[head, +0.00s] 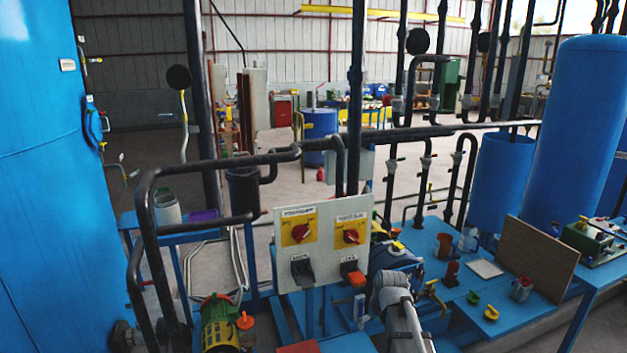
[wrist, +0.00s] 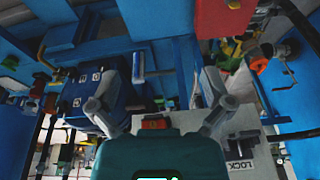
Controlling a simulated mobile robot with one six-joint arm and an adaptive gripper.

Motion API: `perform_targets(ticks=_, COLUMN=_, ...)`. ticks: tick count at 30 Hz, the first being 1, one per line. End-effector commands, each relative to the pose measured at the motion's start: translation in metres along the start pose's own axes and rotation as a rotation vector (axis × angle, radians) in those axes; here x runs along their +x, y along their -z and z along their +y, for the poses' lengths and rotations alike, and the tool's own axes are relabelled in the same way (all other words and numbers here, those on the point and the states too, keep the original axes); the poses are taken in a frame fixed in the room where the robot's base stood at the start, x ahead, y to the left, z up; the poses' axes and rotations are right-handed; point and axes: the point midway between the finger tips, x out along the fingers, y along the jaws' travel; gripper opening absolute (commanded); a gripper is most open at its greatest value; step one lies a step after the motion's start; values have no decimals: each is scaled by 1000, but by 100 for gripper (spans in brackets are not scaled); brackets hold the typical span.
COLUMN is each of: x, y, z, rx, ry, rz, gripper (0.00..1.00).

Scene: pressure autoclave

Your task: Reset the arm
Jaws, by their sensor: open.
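My gripper (wrist: 160,88) shows in the wrist view, with its teal body at the bottom and two grey fingers spread wide apart. Nothing is held between the fingers. A grey arm link of mine rises at the bottom centre of the head view, right of the control panel (head: 322,222); the gripper's fingers cannot be made out there. The panel is a pale board with two red rotary switches on yellow plates, and a black and a red-orange part below them. In the wrist view, a pale plate marked LOCK (wrist: 240,165) lies to the right of the gripper.
A blue bench (head: 440,265) with valves, small containers and a brown board (head: 536,262) stands at the right. A large blue tank (head: 45,180) fills the left side. Open floor lies behind.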

Motion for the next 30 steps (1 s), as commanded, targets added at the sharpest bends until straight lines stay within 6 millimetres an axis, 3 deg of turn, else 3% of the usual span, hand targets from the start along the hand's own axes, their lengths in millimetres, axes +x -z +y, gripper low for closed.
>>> perform_targets(ticks=1, x=-6, y=-29, z=-10, rx=25, ry=-4, rz=-35, gripper=100)
perform_targets(ticks=6, x=-18, y=-96, z=-32, rx=122, ry=-28, rz=-152, gripper=100)
perform_targets(ticks=9, x=-24, y=-124, z=-40, rx=167, ry=-46, rz=-205, gripper=100)
perform_targets(ticks=12, x=-28, y=-140, z=-44, rx=196, ry=-59, rz=-236, gripper=100)
perform_targets(ticks=30, x=-29, y=-144, z=-45, rx=208, ry=-64, rz=-249, gripper=100)
